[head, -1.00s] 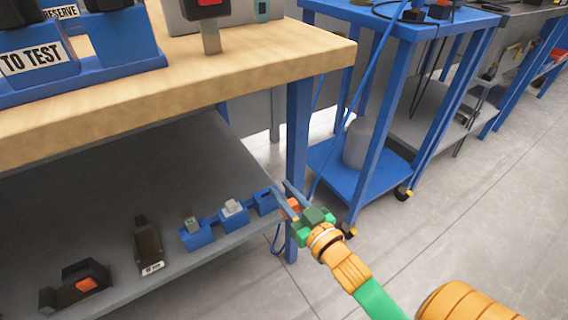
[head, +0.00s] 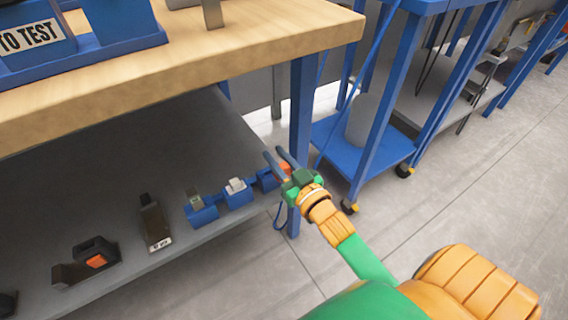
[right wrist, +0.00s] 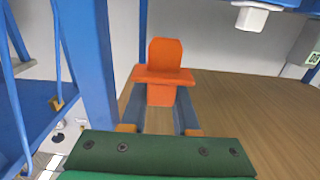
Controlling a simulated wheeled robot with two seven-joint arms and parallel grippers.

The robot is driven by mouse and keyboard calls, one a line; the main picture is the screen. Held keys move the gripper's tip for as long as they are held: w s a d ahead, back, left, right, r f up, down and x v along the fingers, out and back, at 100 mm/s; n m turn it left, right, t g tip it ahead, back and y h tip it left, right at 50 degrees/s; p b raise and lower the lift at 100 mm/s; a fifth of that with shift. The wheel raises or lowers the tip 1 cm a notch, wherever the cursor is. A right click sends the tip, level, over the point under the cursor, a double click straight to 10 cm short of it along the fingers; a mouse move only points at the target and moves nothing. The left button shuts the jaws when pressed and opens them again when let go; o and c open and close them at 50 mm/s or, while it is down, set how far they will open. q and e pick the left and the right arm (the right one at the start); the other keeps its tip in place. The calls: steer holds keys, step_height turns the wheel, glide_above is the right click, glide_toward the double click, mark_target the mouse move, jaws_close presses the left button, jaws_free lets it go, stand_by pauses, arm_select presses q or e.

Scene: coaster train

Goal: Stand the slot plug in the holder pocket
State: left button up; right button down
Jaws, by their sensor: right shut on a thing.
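The orange slot plug (right wrist: 163,72) is between the two fingers of my right gripper (right wrist: 162,118) in the right wrist view, and the gripper is shut on it. In the head view the plug (head: 285,168) shows only partly behind my right gripper (head: 279,158). The holder is a row of blue blocks on the lower shelf. Its right-hand block (head: 265,181) is right beside the plug and partly covered by it and the gripper. I cannot tell whether the plug touches the block. The middle block (head: 239,199) bears a white plug (head: 236,185); the left one (head: 202,214) bears a grey-green plug (head: 195,198).
A blue table leg (head: 302,110) stands close beside my right gripper. The wooden bench top (head: 200,70) overhangs the grey shelf (head: 110,180). A dark upright stand (head: 154,222) and a black-and-orange object (head: 95,255) sit further left. A blue cart (head: 365,150) stands right.

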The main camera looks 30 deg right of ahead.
arm_select(q)
steer(key=shift+w+d+b, duration=0.4)
steer(key=shift+d+b, duration=0.15)
steer(key=shift+b, duration=0.25)
arm_select(e)
steer(key=w+f, duration=0.1)
steer(key=w, duration=0.5)
steer(key=shift+w, duration=0.35)
arm_select(q)
steer(key=shift+w+r, duration=0.1)
steer(key=shift+w, duration=0.05)
arm_select(e)
steer(key=shift+a, duration=0.1)
arm_select(q)
steer(key=shift+w+r, duration=0.1)
steer(key=shift+r, duration=0.1)
steer(key=shift+w+d+p, duration=0.1)
steer(key=shift+p, duration=0.2)
steer(key=shift+r, duration=0.2)
